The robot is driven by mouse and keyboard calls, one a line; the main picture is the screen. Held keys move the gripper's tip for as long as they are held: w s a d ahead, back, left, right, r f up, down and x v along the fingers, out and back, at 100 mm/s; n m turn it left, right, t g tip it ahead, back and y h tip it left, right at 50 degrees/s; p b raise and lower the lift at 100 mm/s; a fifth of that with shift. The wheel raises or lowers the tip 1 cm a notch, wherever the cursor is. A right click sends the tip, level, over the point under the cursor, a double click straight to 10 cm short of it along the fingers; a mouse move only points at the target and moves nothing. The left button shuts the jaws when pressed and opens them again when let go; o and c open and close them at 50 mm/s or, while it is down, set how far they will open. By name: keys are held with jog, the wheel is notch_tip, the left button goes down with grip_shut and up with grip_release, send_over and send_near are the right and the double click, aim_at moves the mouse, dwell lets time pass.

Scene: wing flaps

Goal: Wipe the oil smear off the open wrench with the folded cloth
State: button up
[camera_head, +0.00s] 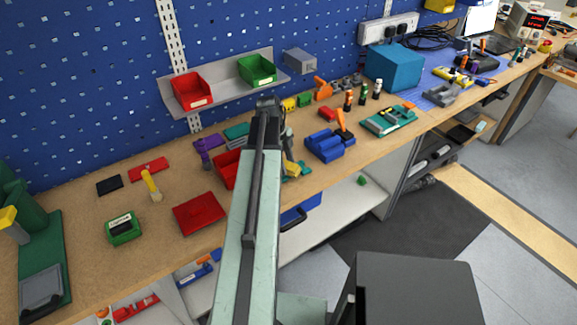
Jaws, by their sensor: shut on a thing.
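My arm (252,200) rises from the bottom of the head view and crosses the bench, ending in a dark joint in front of the pegboard.
The wooden bench (75,217) has a flat red square piece (198,213), a green box (124,228) and a yellow upright piece (151,186) left of my arm. A blue vise-like block (329,146) stands to the right. A shelf with red (191,91) and green bins (257,70) hangs behind.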

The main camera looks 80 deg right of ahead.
jog(key=shift+s+a, duration=0.85)
jog(key=shift+a, duration=0.1)
jog(key=shift+d, duration=0.15)
jog(key=shift+w+d, duration=0.85)
jog(key=shift+s+a+f, duration=0.1)
jog(key=shift+s+a, duration=0.35)
jog(key=shift+a, duration=0.1)
